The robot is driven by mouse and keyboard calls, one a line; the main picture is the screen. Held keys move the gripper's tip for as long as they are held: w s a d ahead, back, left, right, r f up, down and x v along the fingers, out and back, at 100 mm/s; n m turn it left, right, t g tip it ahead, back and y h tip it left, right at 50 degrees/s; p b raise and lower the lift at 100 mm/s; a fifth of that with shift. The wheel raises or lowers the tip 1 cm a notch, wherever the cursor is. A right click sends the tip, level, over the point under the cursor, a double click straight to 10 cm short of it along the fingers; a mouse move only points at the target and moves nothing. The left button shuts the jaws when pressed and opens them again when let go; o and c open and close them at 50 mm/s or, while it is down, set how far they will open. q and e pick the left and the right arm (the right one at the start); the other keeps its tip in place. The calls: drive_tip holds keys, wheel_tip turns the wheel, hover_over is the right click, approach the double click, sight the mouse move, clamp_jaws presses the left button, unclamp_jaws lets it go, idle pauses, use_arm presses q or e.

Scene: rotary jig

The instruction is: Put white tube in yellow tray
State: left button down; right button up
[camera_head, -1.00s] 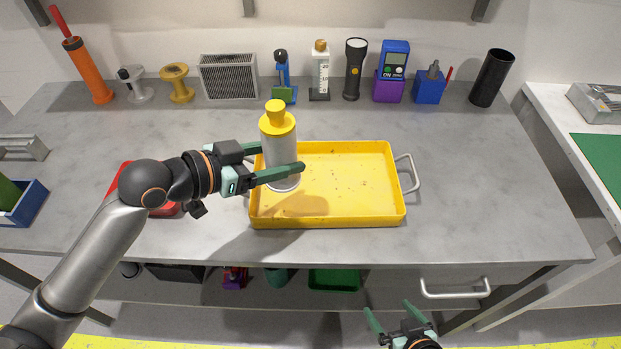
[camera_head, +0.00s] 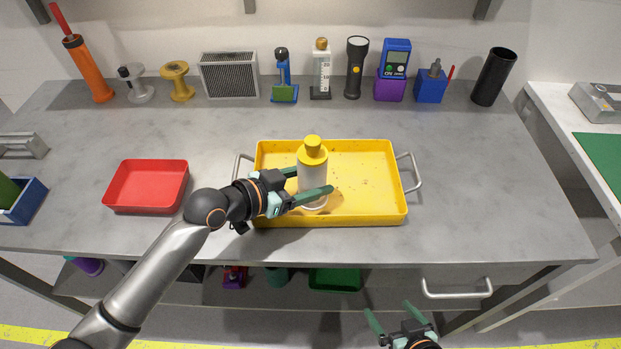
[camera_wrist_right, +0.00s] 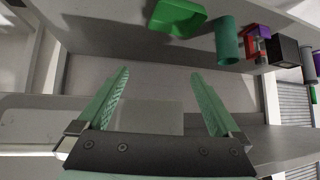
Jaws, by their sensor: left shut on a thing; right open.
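The white tube (camera_head: 311,176) has a yellow cap and stands upright in the head view, within the outline of the yellow tray (camera_head: 375,208). My left gripper (camera_head: 311,186) is shut on the tube's lower part, one finger on each side. I cannot tell whether the tube's base touches the tray floor. The yellow tray lies on the grey bench with a handle at each end and holds nothing else large. My right gripper (camera_head: 389,318) is open and empty in front of the bench's front edge; its two green fingers show apart in the right wrist view (camera_wrist_right: 160,95).
A red tray (camera_head: 147,186) lies left of the yellow tray, near my left arm. Several tools, including a flashlight (camera_head: 356,68) and a black cylinder (camera_head: 492,78), line the back. The bench right of the yellow tray is clear. A green bin (camera_wrist_right: 178,17) sits on the lower shelf.

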use_arm(q)
drive_tip(key=shift+c, duration=0.3)
unclamp_jaws()
drive_tip(key=shift+f, duration=0.1)
drive_tip(key=v, duration=1.2)
